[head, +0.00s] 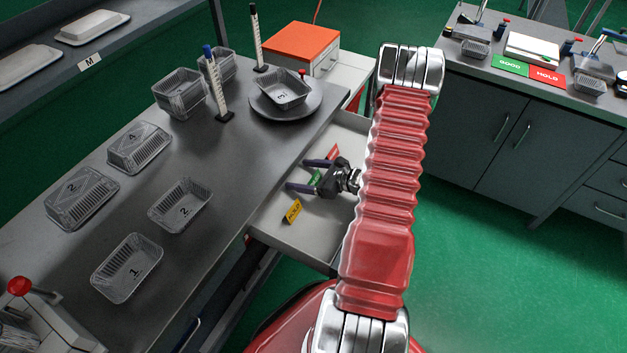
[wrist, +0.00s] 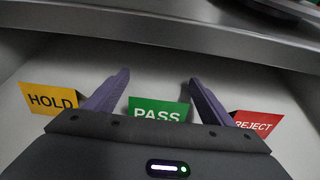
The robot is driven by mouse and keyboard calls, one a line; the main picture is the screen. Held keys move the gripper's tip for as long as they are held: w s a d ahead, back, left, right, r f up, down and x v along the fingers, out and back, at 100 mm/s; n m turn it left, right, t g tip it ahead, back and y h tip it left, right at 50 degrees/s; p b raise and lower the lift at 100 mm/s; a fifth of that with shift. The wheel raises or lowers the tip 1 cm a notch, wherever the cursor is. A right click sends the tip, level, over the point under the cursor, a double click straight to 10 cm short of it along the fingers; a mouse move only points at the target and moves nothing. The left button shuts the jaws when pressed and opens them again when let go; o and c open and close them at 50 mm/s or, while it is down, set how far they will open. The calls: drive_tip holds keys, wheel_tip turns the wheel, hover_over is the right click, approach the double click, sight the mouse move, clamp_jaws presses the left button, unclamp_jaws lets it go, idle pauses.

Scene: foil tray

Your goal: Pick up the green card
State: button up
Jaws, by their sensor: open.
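The green card (wrist: 158,108), lettered PASS, stands in the open drawer (head: 325,218). In the wrist view it is between my gripper's two purple fingers, with clear gaps on both sides, and its lower part is hidden by the gripper body. In the head view the green card (head: 316,177) shows as a small patch between the fingers. My gripper (head: 297,175) is open and empty, low over the drawer; the wrist view also shows my gripper (wrist: 158,80). I cannot tell how far the card is from the fingers in depth.
A yellow HOLD card (wrist: 50,98) stands left of the fingers and a red REJECT card (wrist: 256,122) stands right, close to the right finger. The steel bench edge (wrist: 180,30) lies beyond the fingertips. Clear foil trays (head: 128,268) stand on the bench.

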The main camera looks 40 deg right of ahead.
sight(315, 177)
drive_tip(key=shift+c, duration=0.2)
drive_tip(key=c, duration=1.1)
drive_tip(key=shift+r, duration=0.1)
drive_tip(key=shift+r, duration=0.4)
drive_tip(key=shift+s+d+r, duration=0.1)
drive_tip(key=shift+s+r, duration=0.05)
drive_tip(key=s, duration=0.1)
drive_tip(key=s+d, duration=0.1)
drive_tip(key=s, duration=0.1)
drive_tip(key=shift+s+d, duration=0.1)
drive_tip(key=shift+s, duration=0.1)
wheel_tip(315, 177, up, 14)
drive_tip(key=shift+s, duration=0.15)
idle(0.5)
